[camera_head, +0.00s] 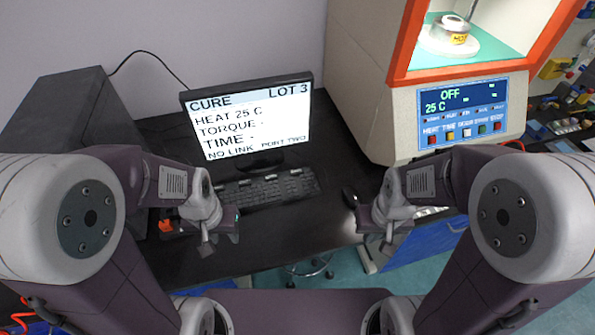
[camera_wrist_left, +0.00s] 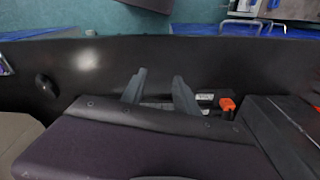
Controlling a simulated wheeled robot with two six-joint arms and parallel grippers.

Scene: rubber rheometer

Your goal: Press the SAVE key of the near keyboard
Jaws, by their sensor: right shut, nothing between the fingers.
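The dark keyboard (camera_head: 268,189) lies on the black table in front of the monitor. Several pale key caps show along its back rows, but I cannot read which is SAVE. My left gripper (camera_head: 207,246) is in front of and to the left of the keyboard, apart from it. In the left wrist view its two fingers (camera_wrist_left: 160,80) stand apart with nothing between them. My right gripper (camera_head: 386,256) is to the right of the keyboard, over the table's front right, shut and empty.
The monitor (camera_head: 250,122) shows CURE, LOT 3 and HEAT 25 C. A dark mouse (camera_head: 349,197) lies right of the keyboard. The cream rheometer (camera_head: 378,100) with an orange frame and a panel reading OFF stands at the right. The table between my grippers is clear.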

